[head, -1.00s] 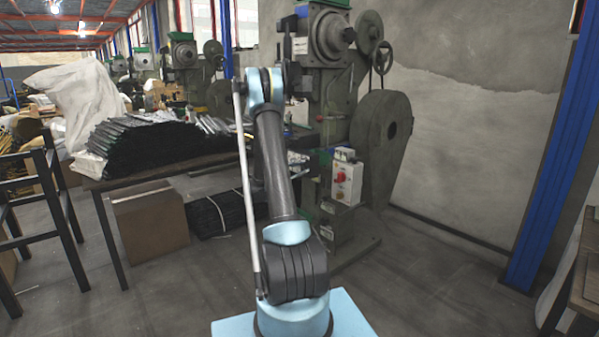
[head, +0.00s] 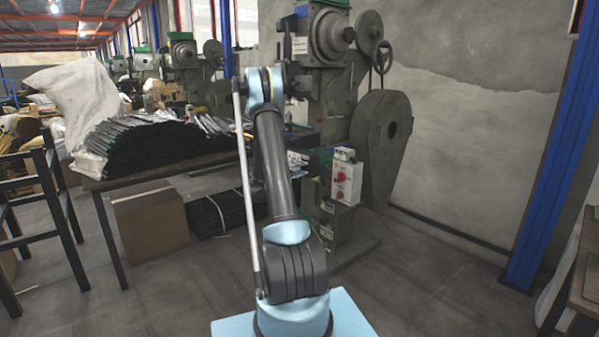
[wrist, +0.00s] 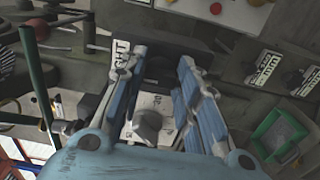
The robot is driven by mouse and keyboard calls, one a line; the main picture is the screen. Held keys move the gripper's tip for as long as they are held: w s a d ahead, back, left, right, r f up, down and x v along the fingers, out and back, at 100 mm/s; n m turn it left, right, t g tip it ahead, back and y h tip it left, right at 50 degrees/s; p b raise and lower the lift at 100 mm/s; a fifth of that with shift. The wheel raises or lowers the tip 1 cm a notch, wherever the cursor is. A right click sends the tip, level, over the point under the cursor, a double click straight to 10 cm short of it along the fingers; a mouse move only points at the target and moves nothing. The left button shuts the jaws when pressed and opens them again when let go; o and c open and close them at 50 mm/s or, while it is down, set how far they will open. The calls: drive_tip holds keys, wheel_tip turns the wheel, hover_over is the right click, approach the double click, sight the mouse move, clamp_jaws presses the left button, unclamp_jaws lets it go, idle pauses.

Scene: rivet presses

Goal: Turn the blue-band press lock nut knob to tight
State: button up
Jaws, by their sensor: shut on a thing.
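In the wrist view, a grey blocky knob (wrist: 147,122) sits on a pale plate with dark marks (wrist: 160,103). My gripper (wrist: 158,62) has its two blue fingers on either side of the knob and is shut on it. The exact finger contact is hard to see, and so is which mark the knob points to. In the head view my gripper is hidden behind my arm.
A control box with a red button (head: 346,180) is on the press front. A large wheel guard (head: 380,135) stands right of it. A table with stacked dark strips (head: 140,145) is at left. A green bin (wrist: 278,135) shows in the wrist view.

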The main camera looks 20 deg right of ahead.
drive_tip(key=shift+s+f, duration=0.1)
drive_tip(key=shift+f, duration=0.05)
drive_tip(key=o, duration=1.1)
drive_tip(key=shift+c, duration=0.2)
drive_tip(key=shift+a, duration=0.1)
drive_tip(key=v, duration=1.1)
drive_tip(key=shift+a, duration=0.4)
